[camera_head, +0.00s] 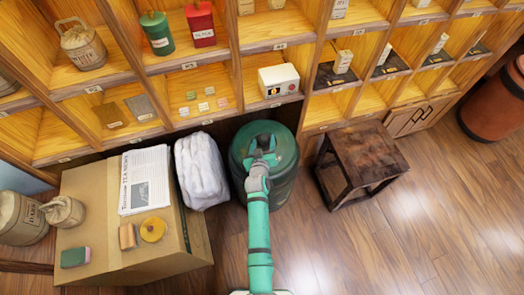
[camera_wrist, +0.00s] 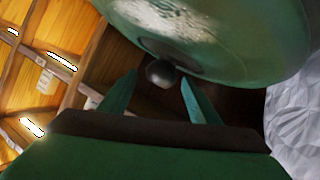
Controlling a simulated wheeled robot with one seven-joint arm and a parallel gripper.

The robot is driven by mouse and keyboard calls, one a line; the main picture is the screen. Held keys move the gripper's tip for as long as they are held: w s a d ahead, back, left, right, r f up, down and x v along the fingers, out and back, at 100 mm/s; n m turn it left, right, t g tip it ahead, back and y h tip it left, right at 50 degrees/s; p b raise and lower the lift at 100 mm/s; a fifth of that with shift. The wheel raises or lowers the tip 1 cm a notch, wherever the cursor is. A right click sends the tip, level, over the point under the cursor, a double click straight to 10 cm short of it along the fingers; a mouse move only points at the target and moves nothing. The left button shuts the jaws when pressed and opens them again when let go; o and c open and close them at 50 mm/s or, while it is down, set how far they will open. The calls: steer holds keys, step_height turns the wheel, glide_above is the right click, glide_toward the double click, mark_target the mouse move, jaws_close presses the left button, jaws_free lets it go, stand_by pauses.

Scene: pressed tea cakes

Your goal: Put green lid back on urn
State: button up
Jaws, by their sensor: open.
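The dark green urn (camera_head: 284,185) stands on the floor below the shelves. The round green lid (camera_head: 286,143) shows at its top, and my arm partly covers it. In the wrist view the lid (camera_wrist: 225,50) fills the upper part, with a pale worn patch and a dark round knob (camera_wrist: 162,72). My gripper (camera_head: 263,142) is over the urn top. In the wrist view its green fingers (camera_wrist: 152,95) are apart, one on each side of the knob, with gaps showing. I cannot tell whether the lid sits fully on the urn rim.
A white crumpled bag (camera_head: 201,171) stands close left of the urn. A cardboard box (camera_head: 93,200) with a newspaper (camera_head: 145,180) is farther left. A dark wooden stool (camera_head: 360,155) stands to the right. Shelves (camera_head: 235,75) are behind. Floor is clear at the lower right.

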steer(key=s+r+y, duration=0.1)
steer(key=s+r, duration=0.2)
steer(key=s, duration=1.2)
steer(key=s+r, duration=0.3)
steer(key=s, duration=1.3)
steer(key=s+r+m+t, duration=0.1)
steer(key=s+r+m, duration=0.2)
steer(key=s+r, duration=1.2)
steer(key=shift+s+t, duration=0.3)
steer(key=shift+s, duration=0.35)
steer(key=shift+c, duration=0.4)
steer(key=c, duration=0.5)
steer(key=shift+w, duration=0.15)
steer(key=shift+c, duration=0.4)
